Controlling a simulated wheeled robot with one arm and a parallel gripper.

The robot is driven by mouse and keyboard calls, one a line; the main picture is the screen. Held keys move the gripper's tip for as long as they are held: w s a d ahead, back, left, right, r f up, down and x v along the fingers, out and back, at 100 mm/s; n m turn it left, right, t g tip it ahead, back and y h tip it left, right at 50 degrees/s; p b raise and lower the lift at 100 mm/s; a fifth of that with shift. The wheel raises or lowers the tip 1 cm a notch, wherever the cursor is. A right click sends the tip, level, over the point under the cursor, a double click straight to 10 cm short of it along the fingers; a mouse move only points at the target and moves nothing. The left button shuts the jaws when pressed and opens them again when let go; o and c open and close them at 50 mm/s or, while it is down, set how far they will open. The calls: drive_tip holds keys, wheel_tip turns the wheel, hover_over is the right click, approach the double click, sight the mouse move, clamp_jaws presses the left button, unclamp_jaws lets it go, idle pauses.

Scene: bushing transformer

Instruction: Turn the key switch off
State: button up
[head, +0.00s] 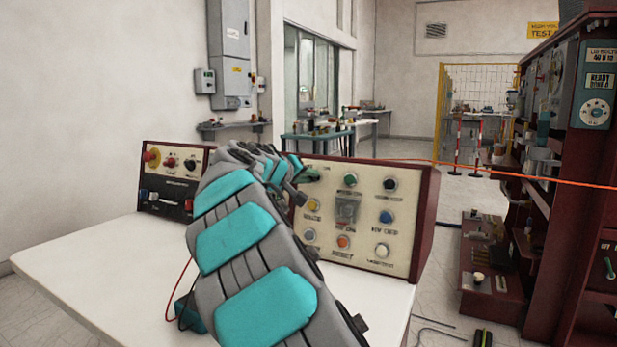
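A control panel (330,253) with a cream face and dark red case stands on the white table. It carries a green button (350,180), a black round control (390,184), a blue button (386,217), an orange-red button (344,242) and a square clear cover (347,210). I cannot make out which control is the key switch; it may be behind my arm. My gripper (302,180) is at the panel's upper left corner, beside its face. Its fingers are small and partly hidden, so contact and opening cannot be told.
A second panel (165,183) at left has a red mushroom button (152,157) and black knob (190,164). My arm covers the space between the panels. The white table (90,265) is bare at front left. A dark red rack (580,180) stands at right.

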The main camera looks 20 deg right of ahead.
drive_tip(key=shift+o, duration=1.3)
drive_tip(key=b+v, duration=0.1)
drive_tip(key=v, duration=0.7)
